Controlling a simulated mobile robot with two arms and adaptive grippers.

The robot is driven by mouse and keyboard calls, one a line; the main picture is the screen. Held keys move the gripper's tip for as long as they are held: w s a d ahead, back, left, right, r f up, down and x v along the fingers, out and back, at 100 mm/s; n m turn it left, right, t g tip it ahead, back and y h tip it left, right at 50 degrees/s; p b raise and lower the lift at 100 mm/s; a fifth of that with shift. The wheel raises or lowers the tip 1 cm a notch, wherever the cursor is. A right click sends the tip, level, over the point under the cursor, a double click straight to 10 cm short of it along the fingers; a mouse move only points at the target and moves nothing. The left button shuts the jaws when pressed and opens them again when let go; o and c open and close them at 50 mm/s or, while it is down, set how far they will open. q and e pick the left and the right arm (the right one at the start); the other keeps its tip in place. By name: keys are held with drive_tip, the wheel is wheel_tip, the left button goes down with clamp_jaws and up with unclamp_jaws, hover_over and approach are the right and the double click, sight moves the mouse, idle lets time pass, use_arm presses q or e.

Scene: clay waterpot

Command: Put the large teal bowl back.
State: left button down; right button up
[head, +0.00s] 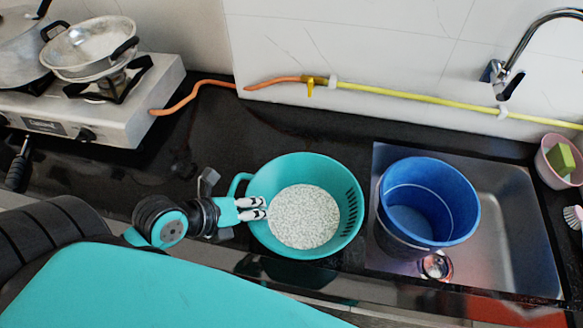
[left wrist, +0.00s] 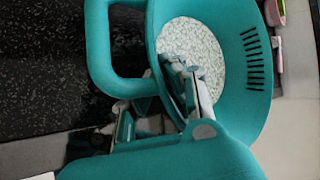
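The large teal bowl (head: 348,222) has a loop handle on its left, slots in its right wall and a white speckled bottom or contents. It is on or just above the dark counter, left of the sink. My left gripper (head: 264,208) reaches over the bowl's left rim beside the handle, its two fingertips close together. In the left wrist view, the bowl (left wrist: 245,100) shows with its handle at upper left, and the fingers (left wrist: 185,68) overlap its rim and inside. Whether they clamp the wall is unclear. My right gripper is out of view.
A blue bucket (head: 428,200) stands in the metal sink (head: 515,215), close to the bowl's right. A stove (head: 110,115) with pans is at the left. A hose (head: 400,92) runs along the wall. A pink bowl (head: 548,172) holds a green sponge. Dark counter (head: 215,135) behind the teal bowl is clear.

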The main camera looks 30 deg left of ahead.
use_arm(q)
drive_tip(key=w+a+b, duration=0.1)
drive_tip(key=w+b, duration=0.1)
drive_tip(key=w+a+f+b, duration=0.1)
drive_tip(key=w+b, duration=0.1)
drive_tip(key=w+a+f+b, duration=0.1)
drive_tip(key=b, duration=0.1)
drive_tip(key=shift+w+a, duration=0.25)
drive_tip(key=shift+w, duration=0.15)
drive_tip(key=w+a+f+b, duration=0.1)
drive_tip(key=w, duration=0.1)
drive_tip(key=w+a+f+b, duration=0.1)
drive_tip(key=w+a, duration=0.1)
drive_tip(key=w, duration=0.1)
drive_tip(key=w+a+f+b, duration=0.1)
drive_tip(key=w+a, duration=0.1)
drive_tip(key=w, duration=0.1)
drive_tip(key=shift+w+f+b, duration=0.1)
drive_tip(key=shift+f+b, duration=0.05)
drive_tip(key=shift+b, duration=0.2)
drive_tip(key=shift+f, duration=0.2)
drive_tip(key=c, duration=1.5)
unclamp_jaws()
